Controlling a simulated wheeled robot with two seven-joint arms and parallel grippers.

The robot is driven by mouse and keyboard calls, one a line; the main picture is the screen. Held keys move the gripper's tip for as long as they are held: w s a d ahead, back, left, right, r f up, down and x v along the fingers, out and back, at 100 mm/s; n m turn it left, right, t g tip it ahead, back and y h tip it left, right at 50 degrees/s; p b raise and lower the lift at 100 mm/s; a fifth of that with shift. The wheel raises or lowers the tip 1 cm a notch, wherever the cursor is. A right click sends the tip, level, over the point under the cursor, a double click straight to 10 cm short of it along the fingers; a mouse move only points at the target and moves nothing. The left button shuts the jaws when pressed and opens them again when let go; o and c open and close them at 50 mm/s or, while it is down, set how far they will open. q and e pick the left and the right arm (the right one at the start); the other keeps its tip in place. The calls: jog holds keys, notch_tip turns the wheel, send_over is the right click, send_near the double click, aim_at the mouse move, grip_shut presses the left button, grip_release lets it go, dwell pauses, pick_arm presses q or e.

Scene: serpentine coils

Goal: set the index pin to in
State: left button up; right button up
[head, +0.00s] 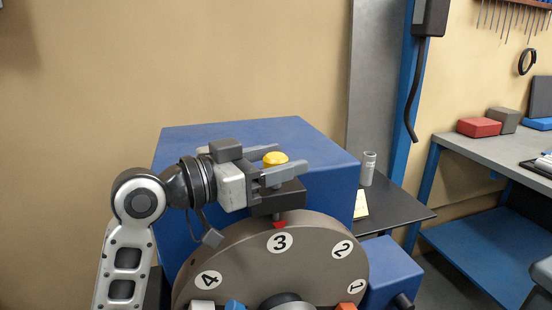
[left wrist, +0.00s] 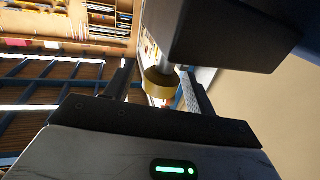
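The index pin's yellow knob (head: 275,158) stands above a dark bracket (head: 278,196) at the top of a grey-brown numbered disc (head: 245,262). A red pointer (head: 280,225) sits just above the number 3. My left gripper (head: 285,164) is open, with one finger on each side of the knob. In the left wrist view the knob (left wrist: 160,84) is between the fingers (left wrist: 156,92), with a gap on the left side. Whether the other finger touches it is unclear. The pin's lower end is hidden by the bracket. My right gripper is not in view.
A large blue housing (head: 325,155) stands behind the disc. Coloured blocks, one orange (head: 346,306), show at the bottom edge. A dark side table (head: 400,212) holds a grey cylinder (head: 368,168). A workbench (head: 500,150) stands at the right.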

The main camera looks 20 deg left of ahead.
pick_arm(q)
jog(key=b+v, duration=0.8)
jog(key=v, duration=0.8)
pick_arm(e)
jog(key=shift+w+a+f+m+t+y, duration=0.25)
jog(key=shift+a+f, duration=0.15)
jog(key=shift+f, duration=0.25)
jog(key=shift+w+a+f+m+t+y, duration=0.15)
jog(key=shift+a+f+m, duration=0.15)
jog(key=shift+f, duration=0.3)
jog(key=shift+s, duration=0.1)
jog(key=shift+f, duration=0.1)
